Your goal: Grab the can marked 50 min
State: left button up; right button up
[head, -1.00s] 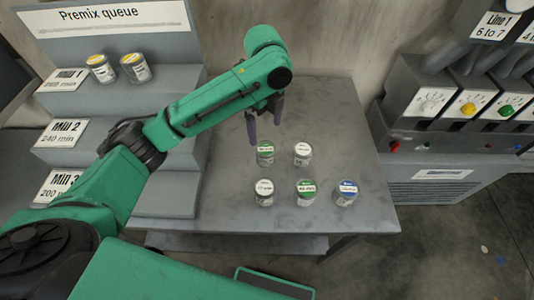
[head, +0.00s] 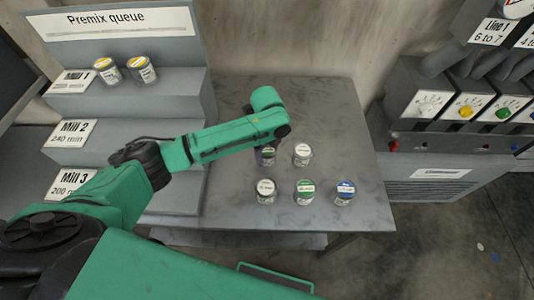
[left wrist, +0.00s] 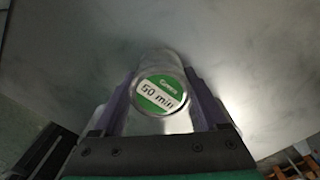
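In the head view this can (head: 268,151) is the back-left one on the grey table (head: 330,110), partly hidden by my arm. My left gripper (left wrist: 162,80) is lowered around it; its purple fingers lie close against both sides and look shut on it. My right gripper is not in view.
Close by stand a white-lidded can (head: 302,154), another white-lidded can (head: 266,190), a green-lidded can (head: 305,191) and a blue-lidded can (head: 345,192). A stepped rack (head: 165,155) with two yellow-lidded cans is left; machines (head: 440,130) are right.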

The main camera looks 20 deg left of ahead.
pick_arm(q)
jog(key=c, duration=0.5)
